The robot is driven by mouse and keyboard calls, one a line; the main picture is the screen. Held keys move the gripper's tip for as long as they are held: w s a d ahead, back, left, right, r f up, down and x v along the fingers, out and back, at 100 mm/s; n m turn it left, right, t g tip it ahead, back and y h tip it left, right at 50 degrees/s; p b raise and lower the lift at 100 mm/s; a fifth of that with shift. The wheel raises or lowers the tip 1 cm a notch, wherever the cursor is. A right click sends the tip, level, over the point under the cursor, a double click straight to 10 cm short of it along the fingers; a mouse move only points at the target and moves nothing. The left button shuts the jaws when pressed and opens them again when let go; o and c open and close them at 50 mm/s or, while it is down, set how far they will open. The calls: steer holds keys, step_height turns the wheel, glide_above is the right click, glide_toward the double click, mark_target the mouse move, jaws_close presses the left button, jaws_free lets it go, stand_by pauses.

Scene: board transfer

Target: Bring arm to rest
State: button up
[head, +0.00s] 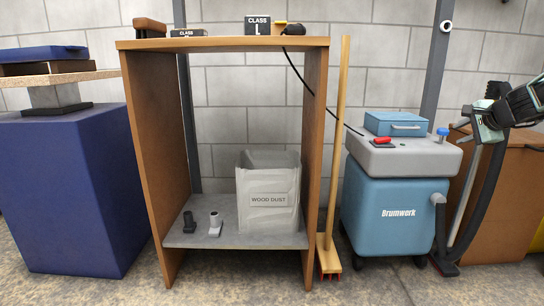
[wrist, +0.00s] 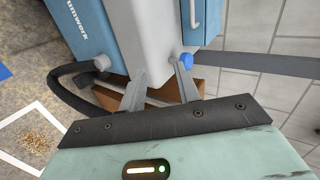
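My gripper (head: 468,124) is at the right edge of the head view, beside the blue and grey vacuum (head: 400,210) and above a brown box. In the wrist view, the two grey fingers of my gripper (wrist: 160,80) stand apart with nothing seen held between them. Past them show the vacuum (wrist: 130,35) with its blue knob (wrist: 186,60) and part of the brown box (wrist: 185,105). Most of my arm is outside the head view.
A brown wooden shelf unit (head: 143,140) holds a grey bin (head: 268,215) labelled WOOD DUST. A broom (head: 338,130) leans beside it. A blue block (head: 60,190) stands at left. A dark hose and wand (head: 480,190) stand under my gripper. Open floor lies in front.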

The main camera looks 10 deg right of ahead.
steer(key=w+a+n+g+y+p, duration=0.25)
steer(key=a+n+y+p, duration=0.45)
steer(key=a, duration=2.5)
steer(key=s+a+n+g+p, duration=0.15)
steer(key=s+a+n, duration=0.3)
steer(key=a, duration=0.45)
steer(key=s+a+n+g, duration=0.35)
steer(key=s+a, duration=0.25)
steer(key=a, duration=0.2)
steer(key=s+a+n+g+h+p, duration=0.1)
steer(key=s+a+n+p, duration=0.2)
steer(key=s, duration=0.6)
steer(key=s+a+n+g+h+p, duration=0.1)
steer(key=s+a+n+h+p, duration=0.15)
steer(key=s+n, duration=0.55)
steer(key=s+a+n+g+h+p, duration=0.1)
steer(key=s+a+n+g, duration=0.15)
steer(key=s, duration=0.85)
step_height(320, 180, up, 39)
steer(key=t+p, duration=0.1)
steer(key=p, duration=3.7)
steer(key=shift+w+a+f+m, duration=0.15)
steer(key=shift+a+f+m, duration=0.05)
steer(key=shift+a+m, duration=0.25)
